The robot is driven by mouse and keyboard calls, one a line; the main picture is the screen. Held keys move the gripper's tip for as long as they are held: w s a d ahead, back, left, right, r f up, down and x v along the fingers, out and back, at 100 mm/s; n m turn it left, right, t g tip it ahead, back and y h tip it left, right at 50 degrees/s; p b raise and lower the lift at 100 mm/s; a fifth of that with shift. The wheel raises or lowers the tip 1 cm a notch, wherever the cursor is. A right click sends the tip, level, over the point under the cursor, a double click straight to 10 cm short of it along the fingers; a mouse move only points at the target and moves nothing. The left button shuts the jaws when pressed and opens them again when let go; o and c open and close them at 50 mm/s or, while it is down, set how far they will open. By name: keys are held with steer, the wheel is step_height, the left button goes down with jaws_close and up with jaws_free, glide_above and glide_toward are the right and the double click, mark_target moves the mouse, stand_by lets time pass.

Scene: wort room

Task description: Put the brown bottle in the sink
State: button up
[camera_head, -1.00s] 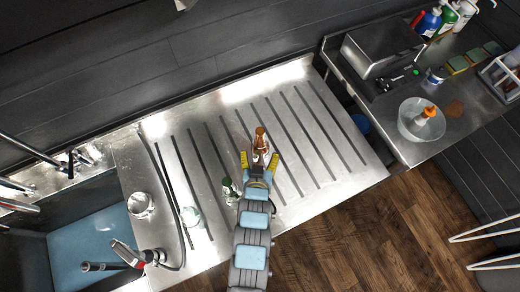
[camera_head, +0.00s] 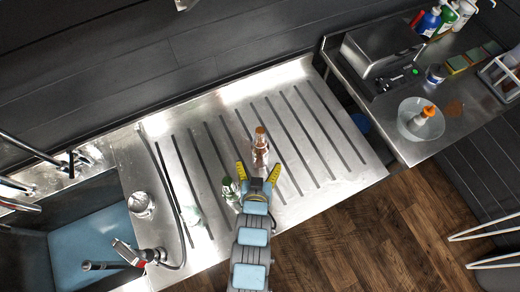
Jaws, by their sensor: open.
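The brown bottle (camera_head: 260,148) with an orange-brown cap stands on the ribbed steel drainboard (camera_head: 330,150). My gripper (camera_head: 259,172) is open, its yellow-tipped fingers spread just on the near side of the bottle. The bottle's lower part is at the mouth of the fingers; I cannot tell whether they touch it. The sink (camera_head: 95,240), with a blue-grey basin, is at the lower left.
A green bottle (camera_head: 229,188) stands close to the left of my gripper. A clear glass item (camera_head: 192,215) and a white cup (camera_head: 141,204) are further left. A spray hose (camera_head: 168,190) and tap (camera_head: 125,252) lie between drainboard and sink. The right side of the drainboard is clear.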

step_height(320, 180, up, 3)
steer(key=d+t+p, duration=0.1)
steer(key=d+t, duration=0.1)
steer(key=d, duration=0.1)
steer(key=n+y+p, duration=0.2)
steer(key=n+p, duration=0.1)
glide_toward(261, 157)
steer(key=shift+g+y, duration=0.3)
steer(key=shift+g, duration=0.2)
steer(key=shift+b+x, duration=1.65)
steer(key=shift+x, duration=2.55)
steer(key=shift+d+r+p+x, duration=0.15)
steer(key=shift+p+x, duration=0.15)
steer(key=shift+x, duration=0.55)
steer(key=shift+d+r+p+x, duration=0.15)
steer(key=shift+p+x, duration=0.15)
steer(key=shift+x, duration=1.65)
